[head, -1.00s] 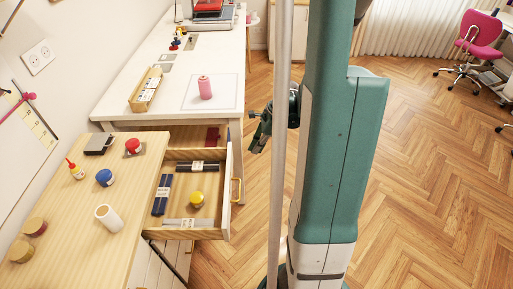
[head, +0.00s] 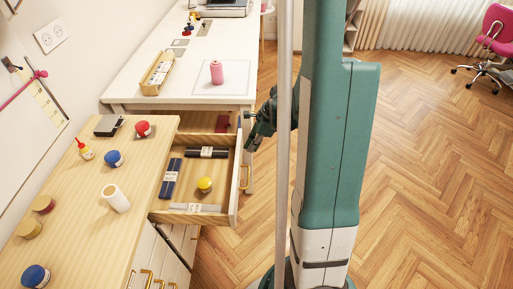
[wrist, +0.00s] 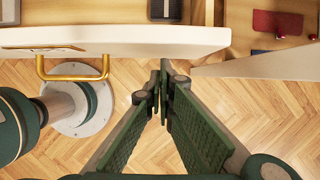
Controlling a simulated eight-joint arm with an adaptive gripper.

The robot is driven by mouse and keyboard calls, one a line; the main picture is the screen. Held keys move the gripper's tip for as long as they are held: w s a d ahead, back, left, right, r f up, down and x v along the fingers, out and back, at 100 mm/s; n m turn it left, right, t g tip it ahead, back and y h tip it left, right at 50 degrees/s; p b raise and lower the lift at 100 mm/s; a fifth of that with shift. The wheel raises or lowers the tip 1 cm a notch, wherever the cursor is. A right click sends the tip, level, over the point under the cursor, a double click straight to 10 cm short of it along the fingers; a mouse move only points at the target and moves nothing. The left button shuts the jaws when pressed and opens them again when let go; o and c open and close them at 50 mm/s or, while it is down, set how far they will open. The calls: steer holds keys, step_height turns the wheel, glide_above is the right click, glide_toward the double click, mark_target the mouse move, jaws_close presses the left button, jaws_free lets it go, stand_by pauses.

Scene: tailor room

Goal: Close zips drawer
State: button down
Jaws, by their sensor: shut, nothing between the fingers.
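An open wooden drawer (head: 237,200) with a pale front and a gold handle (head: 245,177) juts out beside the wooden desk. It holds dark blue packets (head: 171,180), a yellow-topped item (head: 204,185) and a ruler-like strip. Its front and handle also show in the wrist view (wrist: 130,42). My gripper (wrist: 162,88) is shut and empty, its tips just outside the drawer fronts and right of the handle in the wrist view. In the head view my gripper (head: 252,133) is partly hidden behind a pole. Which drawer is for zips cannot be told.
A second open compartment (head: 190,119) with a red item lies behind; its front edge (wrist: 265,66) shows at right in the wrist view. The white table (head: 180,95) stands beyond, the wooden desk (head: 75,195) to the left. Floor (head: 420,180) at right is clear.

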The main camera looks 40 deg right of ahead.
steer(key=shift+w+a, duration=0.25)
steer(key=shift+w, duration=0.05)
stand_by(0.4)
steer(key=w+a+b, duration=0.1)
steer(key=w+a, duration=1.9)
steer(key=shift+w+a, duration=0.1)
steer(key=shift+a, duration=0.05)
steer(key=shift+w+a, duration=0.25)
steer(key=shift+w+a, duration=0.1)
steer(key=s+d, duration=0.3)
steer(key=shift+s+d+r+b, duration=0.1)
steer(key=shift+s+d+b, duration=0.2)
steer(key=shift+b, duration=0.1)
steer(key=p+v, duration=0.2)
steer(key=v, duration=0.7)
steer(key=shift+r+p, duration=0.4)
